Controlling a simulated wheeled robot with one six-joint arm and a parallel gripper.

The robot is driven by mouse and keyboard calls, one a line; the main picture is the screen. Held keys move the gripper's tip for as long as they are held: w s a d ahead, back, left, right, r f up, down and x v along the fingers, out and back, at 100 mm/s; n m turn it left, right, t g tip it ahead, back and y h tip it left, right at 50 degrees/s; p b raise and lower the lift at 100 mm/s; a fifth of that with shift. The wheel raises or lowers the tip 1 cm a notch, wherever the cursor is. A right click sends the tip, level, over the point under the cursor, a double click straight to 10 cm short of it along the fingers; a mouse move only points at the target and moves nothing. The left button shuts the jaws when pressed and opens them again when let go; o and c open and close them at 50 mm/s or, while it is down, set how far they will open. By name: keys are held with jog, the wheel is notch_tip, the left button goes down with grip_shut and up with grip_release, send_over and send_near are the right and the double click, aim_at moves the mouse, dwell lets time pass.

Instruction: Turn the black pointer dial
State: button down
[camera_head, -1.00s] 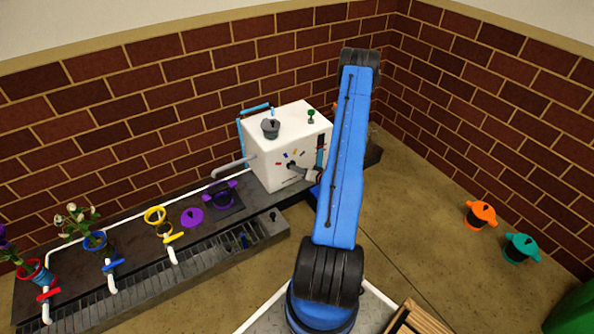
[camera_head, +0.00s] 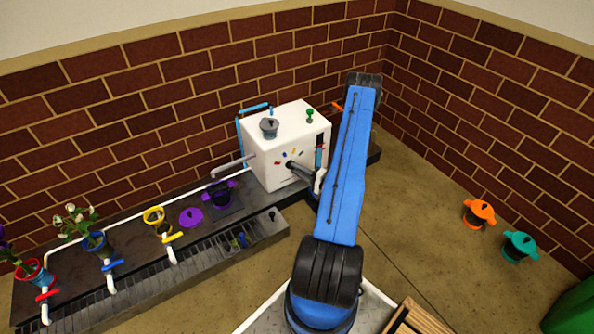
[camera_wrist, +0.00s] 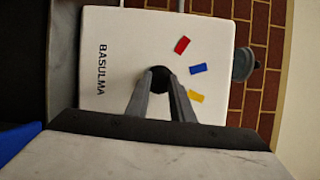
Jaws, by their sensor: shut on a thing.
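The black pointer dial (camera_wrist: 159,76) is on the front face of a white box (camera_head: 268,172) lettered BASULMA. Red, blue and yellow marks sit in an arc around it. In the wrist view my gripper (camera_wrist: 160,88) has both fingers closed on the dial, one on each side. In the head view my gripper (camera_head: 291,166) meets the front of the box at the dial. The fingers cover most of the dial, so I cannot tell which mark its pointer faces.
On the box top are a grey lidded knob (camera_head: 269,128) and a small green knob (camera_head: 310,115). A purple pot (camera_head: 221,196) stands left of the box on the dark bench, with yellow, blue and red pots farther left. Orange (camera_head: 479,214) and teal pots (camera_head: 519,247) sit on the floor at right.

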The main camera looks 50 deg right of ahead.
jog(key=m, duration=0.1)
jog(key=m+t, duration=0.1)
jog(key=m, duration=0.1)
jog(key=m+t, duration=0.1)
jog(key=m, duration=0.1)
jog(key=shift+f+h, duration=0.25)
jog(key=shift+h, duration=0.05)
jog(key=shift+m, duration=0.4)
jog(key=c, duration=1.6)
grip_release()
jog(key=shift+o, duration=0.2)
jog(key=v, duration=1.7)
jog(key=shift+s+f, duration=0.2)
